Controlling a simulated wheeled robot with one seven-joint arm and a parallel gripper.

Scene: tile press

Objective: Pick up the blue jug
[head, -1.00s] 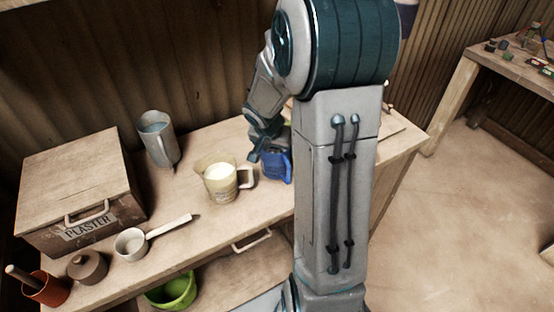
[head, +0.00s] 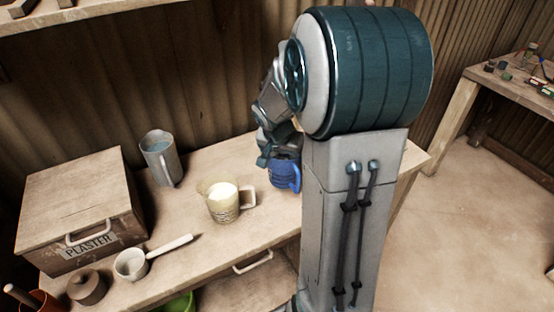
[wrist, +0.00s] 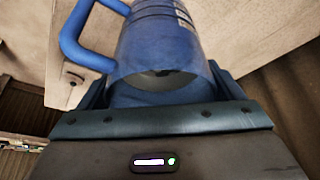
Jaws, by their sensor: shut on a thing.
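The blue jug (head: 284,174) is at the right part of the workbench in the head view, partly hidden by my arm. My gripper (head: 279,150) is at its upper part, with the fingers partly hidden. In the wrist view the jug (wrist: 160,70) fills the space between the jaws of my gripper (wrist: 158,95), its handle pointing to the upper left. The gripper is shut on the jug. In the head view the jug looks roughly upright; whether its base is clear of the bench I cannot tell for sure.
A measuring jug with pale contents (head: 222,206) stands just left of the blue jug. A grey jug (head: 161,160) stands farther back. A plaster box (head: 75,205), a ladle (head: 132,263) and a brown lidded pot (head: 86,287) are at the left. A shelf (head: 110,14) hangs above.

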